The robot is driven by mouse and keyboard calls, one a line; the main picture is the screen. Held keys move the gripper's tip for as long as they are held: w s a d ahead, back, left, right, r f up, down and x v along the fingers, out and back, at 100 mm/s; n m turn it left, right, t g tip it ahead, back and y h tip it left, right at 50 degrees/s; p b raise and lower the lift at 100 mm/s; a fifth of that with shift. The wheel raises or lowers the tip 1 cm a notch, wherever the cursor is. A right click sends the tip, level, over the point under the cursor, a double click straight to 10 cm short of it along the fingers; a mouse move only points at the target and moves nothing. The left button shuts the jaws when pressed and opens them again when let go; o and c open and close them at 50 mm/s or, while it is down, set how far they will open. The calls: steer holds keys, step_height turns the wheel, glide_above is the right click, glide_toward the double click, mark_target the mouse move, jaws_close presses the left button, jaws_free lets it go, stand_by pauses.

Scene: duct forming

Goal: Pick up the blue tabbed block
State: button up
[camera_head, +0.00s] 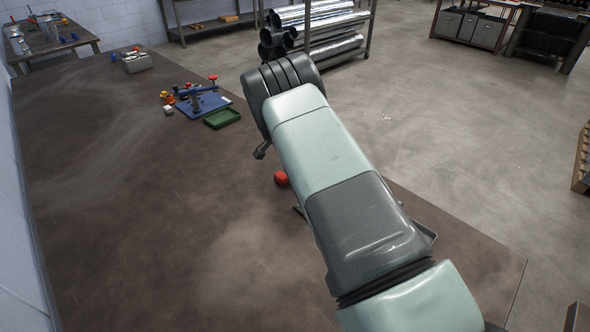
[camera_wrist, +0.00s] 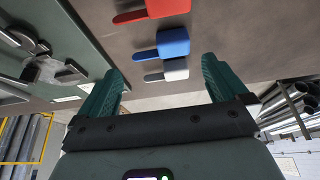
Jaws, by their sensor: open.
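In the wrist view the blue tabbed block (camera_wrist: 173,43) lies on the brown table, its thin tab pointing left. It sits between a red tabbed block (camera_wrist: 167,7) above it in the picture and a white tabbed block (camera_wrist: 175,69) below it. My gripper (camera_wrist: 161,65) is open and empty. Its two teal fingers appear left and right below the blue block, apart from it. In the head view my arm covers much of the right side of the table and hides the gripper. A red block (camera_head: 281,177) shows beside the arm; the blue tabbed block cannot be seen there.
A grey-green tray or panel (camera_wrist: 92,40) with metal parts lies left of the blocks in the wrist view. In the head view a blue fixture (camera_head: 199,106) and green tray (camera_head: 222,118) stand farther back. The table's left part (camera_head: 130,210) is clear.

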steer(key=x, duration=0.5)
steer(key=shift+s+f, duration=0.1)
steer(key=shift+f, duration=0.15)
steer(key=c, duration=0.7)
